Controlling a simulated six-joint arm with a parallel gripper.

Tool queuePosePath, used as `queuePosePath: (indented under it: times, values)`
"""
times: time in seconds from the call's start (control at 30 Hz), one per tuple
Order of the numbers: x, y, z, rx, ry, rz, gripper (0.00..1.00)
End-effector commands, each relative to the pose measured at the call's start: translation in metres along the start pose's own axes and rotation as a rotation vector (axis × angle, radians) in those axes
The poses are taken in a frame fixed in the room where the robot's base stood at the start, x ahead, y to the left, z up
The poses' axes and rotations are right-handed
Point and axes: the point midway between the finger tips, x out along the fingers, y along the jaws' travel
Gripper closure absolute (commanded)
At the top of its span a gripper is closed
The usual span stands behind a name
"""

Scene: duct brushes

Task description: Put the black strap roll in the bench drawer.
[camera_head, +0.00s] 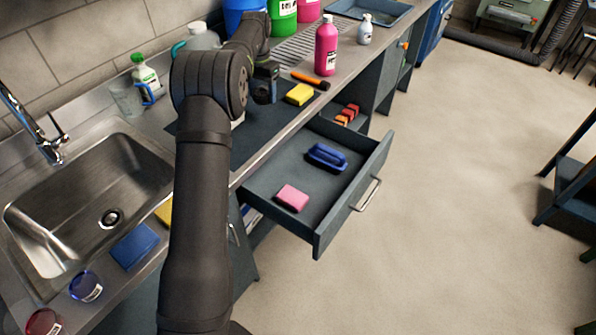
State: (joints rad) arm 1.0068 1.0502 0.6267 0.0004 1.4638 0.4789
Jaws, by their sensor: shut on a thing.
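The bench drawer (333,228) is pulled open under the worktop. It holds a pink sponge (292,198) near its front left and a blue-handled brush (327,157) farther back; floor shows bare around them. My gripper (264,88) is over the worktop, behind and left of the drawer, partly hidden by my arm. It is shut on a small dark thing, mostly lost against the dark jaws. I cannot confirm that it is the black strap roll. No other black roll shows clearly.
A yellow sponge (299,94), an orange-and-black tool (310,80) and a pink bottle (326,46) stand or lie right of my gripper. A sink (95,190) is at left. Red blocks (347,115) lie on a shelf beyond the drawer. Open floor lies right.

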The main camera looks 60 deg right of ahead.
Motion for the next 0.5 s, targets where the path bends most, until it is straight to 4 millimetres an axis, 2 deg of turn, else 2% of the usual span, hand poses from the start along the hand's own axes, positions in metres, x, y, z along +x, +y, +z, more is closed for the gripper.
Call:
queuePosePath:
  times: [0.03,0.2,0.5]
  values:
    - [0.006,0.024,-0.011,0.109,-0.002,0.001,0.67]
    - [0.029,0.077,-0.025,0.457,-0.003,0.002,0.67]
    - [0.078,0.146,-0.021,1.031,-0.002,0.002,0.67]
